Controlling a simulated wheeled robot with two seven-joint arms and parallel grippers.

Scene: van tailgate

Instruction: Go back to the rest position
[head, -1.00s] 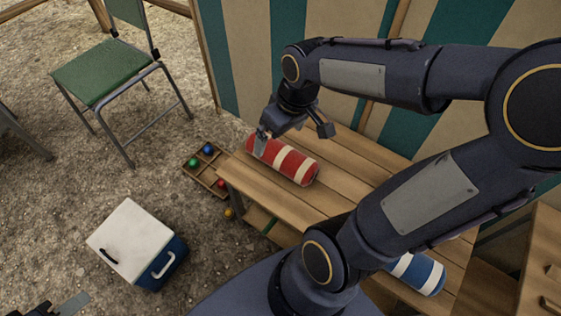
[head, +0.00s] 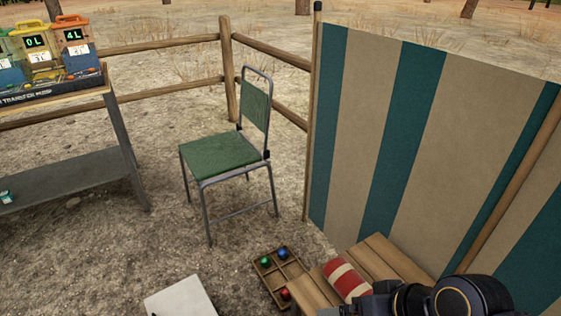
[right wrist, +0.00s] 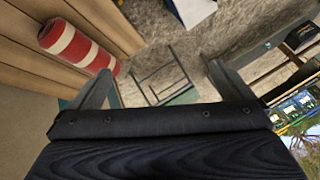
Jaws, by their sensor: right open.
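My right arm (head: 440,298) shows at the lower right of the head view, partly cut off by the bottom edge. In the right wrist view my right gripper (right wrist: 160,70) has its two fingers wide apart with nothing between them. A red and white striped roll (head: 345,279) lies on the slatted wooden bench (head: 385,258). The roll also shows at the upper left of the right wrist view (right wrist: 78,47), apart from the fingers. My left gripper is out of view.
A wooden tray (head: 268,286) with coloured balls sits on the ground beside the bench. A white-lidded cooler (head: 180,299) is at the bottom edge. A green chair (head: 222,157) and a table (head: 70,178) with coloured bins stand farther back. A striped screen (head: 420,130) borders the right.

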